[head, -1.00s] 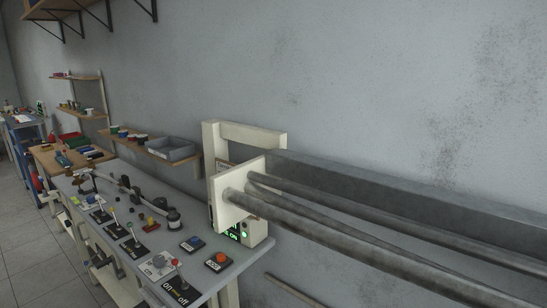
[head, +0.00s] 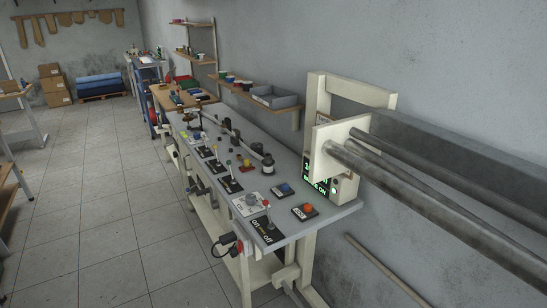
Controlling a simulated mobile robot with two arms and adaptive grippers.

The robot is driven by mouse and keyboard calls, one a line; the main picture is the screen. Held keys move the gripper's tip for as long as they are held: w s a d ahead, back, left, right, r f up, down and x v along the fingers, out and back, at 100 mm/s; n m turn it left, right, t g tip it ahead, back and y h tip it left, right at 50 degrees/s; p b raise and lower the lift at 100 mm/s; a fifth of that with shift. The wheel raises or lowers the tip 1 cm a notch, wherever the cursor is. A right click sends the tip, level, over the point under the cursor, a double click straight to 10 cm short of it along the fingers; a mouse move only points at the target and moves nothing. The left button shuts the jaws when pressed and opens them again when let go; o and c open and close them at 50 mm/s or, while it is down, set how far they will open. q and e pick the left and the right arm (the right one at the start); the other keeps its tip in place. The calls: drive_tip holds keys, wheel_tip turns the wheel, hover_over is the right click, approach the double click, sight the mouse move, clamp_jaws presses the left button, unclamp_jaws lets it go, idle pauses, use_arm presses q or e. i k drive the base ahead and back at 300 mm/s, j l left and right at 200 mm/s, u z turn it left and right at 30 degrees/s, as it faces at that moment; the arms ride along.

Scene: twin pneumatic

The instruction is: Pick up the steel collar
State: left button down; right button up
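I cannot make out a steel collar for certain. Several small dark and metallic parts lie among the controls on the long grey bench (head: 318,187) in the head view, too small to name surely. One is a short dark cylinder (head: 268,162) standing near the back edge of the bench. Neither of my grippers is in view.
Thick metal bars (head: 440,190) jut out at the right. A grey bin (head: 275,97) sits on a wall shelf. The tiled floor (head: 100,200) at left is open.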

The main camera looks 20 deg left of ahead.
sight(268, 160)
drive_tip(key=i+j+z, duration=0.25)
drive_tip(key=j, duration=0.4)
drive_tip(key=j+z, duration=0.3)
drive_tip(key=j, duration=0.35)
